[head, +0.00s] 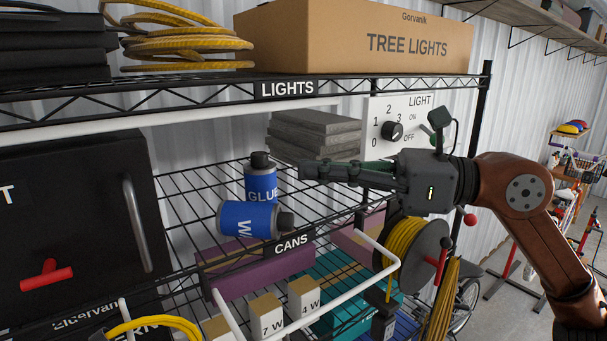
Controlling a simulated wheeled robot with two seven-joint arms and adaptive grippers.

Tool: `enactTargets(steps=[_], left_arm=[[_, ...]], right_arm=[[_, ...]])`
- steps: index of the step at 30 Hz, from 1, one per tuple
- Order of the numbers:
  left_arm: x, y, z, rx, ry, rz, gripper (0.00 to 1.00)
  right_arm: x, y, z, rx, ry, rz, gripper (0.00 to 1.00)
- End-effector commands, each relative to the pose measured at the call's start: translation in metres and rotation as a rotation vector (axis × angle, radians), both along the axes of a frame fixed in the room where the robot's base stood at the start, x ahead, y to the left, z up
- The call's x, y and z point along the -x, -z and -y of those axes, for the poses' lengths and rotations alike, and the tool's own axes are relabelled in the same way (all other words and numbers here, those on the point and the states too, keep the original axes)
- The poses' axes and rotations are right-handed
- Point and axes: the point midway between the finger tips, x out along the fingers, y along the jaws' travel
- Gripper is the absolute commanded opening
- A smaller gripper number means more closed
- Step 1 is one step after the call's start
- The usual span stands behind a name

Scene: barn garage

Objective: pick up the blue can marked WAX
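A blue can (247,219) with a large white W showing lies on its side on the wire shelf, just behind the CANS label. The rest of its marking is turned out of sight, and its dark cap points right. A blue can marked GLUE (261,184) stands upright right behind it. My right gripper (306,171) reaches in from the right, its fingers pointing left. Its tips are right of the GLUE can and above and right of the lying can, apparently apart from both. The fingers overlap in this view, so their opening is unclear. My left gripper is out of view.
Above is a shelf labelled LIGHTS (287,89) with a TREE LIGHTS box (410,45). Grey slabs (314,134) are stacked behind the gripper. A switch panel (398,124) is behind it, a cable reel (422,252) below. A black cabinet (75,225) stands left.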

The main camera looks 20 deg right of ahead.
Motion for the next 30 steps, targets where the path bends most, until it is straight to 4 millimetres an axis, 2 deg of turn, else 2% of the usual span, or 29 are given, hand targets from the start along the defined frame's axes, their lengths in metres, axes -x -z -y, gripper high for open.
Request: enactTargets(steps=[10,30], left_arm=[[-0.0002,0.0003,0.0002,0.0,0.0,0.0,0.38],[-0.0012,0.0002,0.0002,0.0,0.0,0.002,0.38]], right_arm=[[0.0007,-0.0011,0.0013,-0.002,0.0,0.001,0.01],[0.0008,-0.0013,0.0012,-0.003,0.0,0.002,0.47]])
